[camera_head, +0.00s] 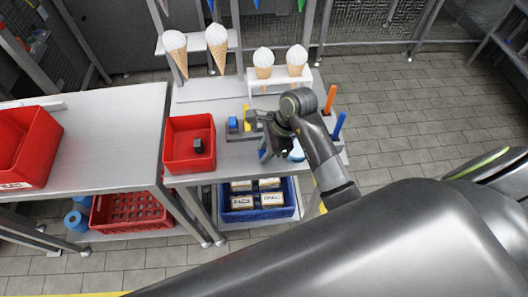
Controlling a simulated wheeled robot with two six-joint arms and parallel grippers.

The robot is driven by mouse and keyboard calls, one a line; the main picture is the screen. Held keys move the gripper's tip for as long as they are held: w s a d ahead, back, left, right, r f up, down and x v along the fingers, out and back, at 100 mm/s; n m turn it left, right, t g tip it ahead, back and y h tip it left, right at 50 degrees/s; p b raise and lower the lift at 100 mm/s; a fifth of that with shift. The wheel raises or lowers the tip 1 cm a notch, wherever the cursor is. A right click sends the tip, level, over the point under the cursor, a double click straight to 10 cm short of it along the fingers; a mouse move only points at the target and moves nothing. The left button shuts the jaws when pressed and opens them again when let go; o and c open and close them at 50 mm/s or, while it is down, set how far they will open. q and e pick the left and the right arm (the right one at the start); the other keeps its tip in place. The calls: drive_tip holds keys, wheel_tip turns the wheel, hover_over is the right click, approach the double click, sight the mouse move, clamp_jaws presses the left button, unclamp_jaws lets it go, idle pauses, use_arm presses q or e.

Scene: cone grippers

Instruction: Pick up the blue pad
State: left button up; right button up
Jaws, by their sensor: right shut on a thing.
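My right arm reaches in from the lower right over the small white table. Its gripper (263,146) is low over the tabletop, to the right of the red bin. It is shut on a small blue piece, which looks like the blue pad (263,154); the fingers and wrist hide much of it. My left gripper is not in view.
A red bin (178,163) with a dark cube (198,146) stands left of the gripper. A light-blue round item (296,153) lies close right of it. Orange (330,99) and blue (339,125) sticks stand upright at the right edge. Cones (263,64) stand in racks behind.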

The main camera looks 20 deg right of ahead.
drive_tip(key=shift+r, duration=0.3)
wheel_tip(320, 180, up, 5)
drive_tip(key=shift+r+p, duration=0.2)
drive_tip(key=shift+p, duration=0.3)
wheel_tip(320, 180, up, 2)
drive_tip(key=shift+p, duration=1.15)
wheel_tip(320, 180, up, 7)
drive_tip(key=p, duration=0.7)
drive_tip(key=shift+f, duration=0.15)
